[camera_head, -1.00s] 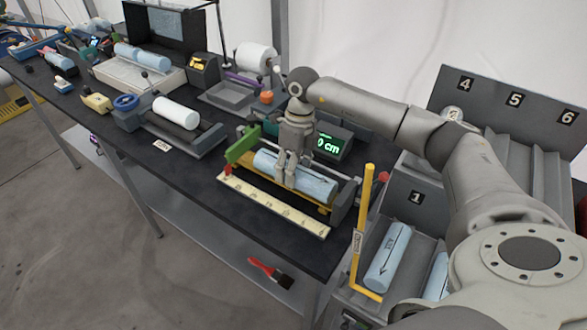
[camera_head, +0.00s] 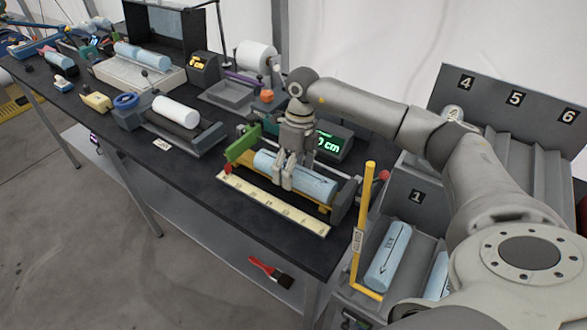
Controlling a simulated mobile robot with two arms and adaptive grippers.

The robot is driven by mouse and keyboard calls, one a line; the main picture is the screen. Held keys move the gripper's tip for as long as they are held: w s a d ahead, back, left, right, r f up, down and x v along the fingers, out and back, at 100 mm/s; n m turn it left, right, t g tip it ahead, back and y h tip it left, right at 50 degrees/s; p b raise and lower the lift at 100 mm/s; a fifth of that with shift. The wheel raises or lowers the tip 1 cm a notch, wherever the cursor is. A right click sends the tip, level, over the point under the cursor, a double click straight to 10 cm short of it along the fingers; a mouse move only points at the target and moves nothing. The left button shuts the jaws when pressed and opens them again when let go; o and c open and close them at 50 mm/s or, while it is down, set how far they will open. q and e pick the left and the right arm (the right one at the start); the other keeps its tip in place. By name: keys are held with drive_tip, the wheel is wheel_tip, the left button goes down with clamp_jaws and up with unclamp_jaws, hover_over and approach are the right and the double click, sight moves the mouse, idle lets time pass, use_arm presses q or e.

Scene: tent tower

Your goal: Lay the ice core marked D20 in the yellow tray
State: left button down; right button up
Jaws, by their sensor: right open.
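A pale blue ice core (camera_head: 313,186) lies lengthwise in the yellow tray (camera_head: 323,209) of the measuring stand, behind a cream ruler strip. Its marking is too small to read. My right gripper (camera_head: 286,184) is open, pointing down at the middle of this core, its fingers hiding part of it. I cannot tell whether the fingers touch it. My left gripper is not in view.
A lit green display (camera_head: 329,143) stands behind the tray. More ice cores (camera_head: 387,255) rest in the numbered rack at right, beside an upright yellow post (camera_head: 362,222). A white roll (camera_head: 175,113) and other devices fill the bench at left.

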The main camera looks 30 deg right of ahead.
wheel_tip(320, 180, up, 12)
drive_tip(key=d, duration=0.1)
drive_tip(key=shift+w+d, duration=0.4)
drive_tip(key=shift+f, duration=0.1)
idle(0.5)
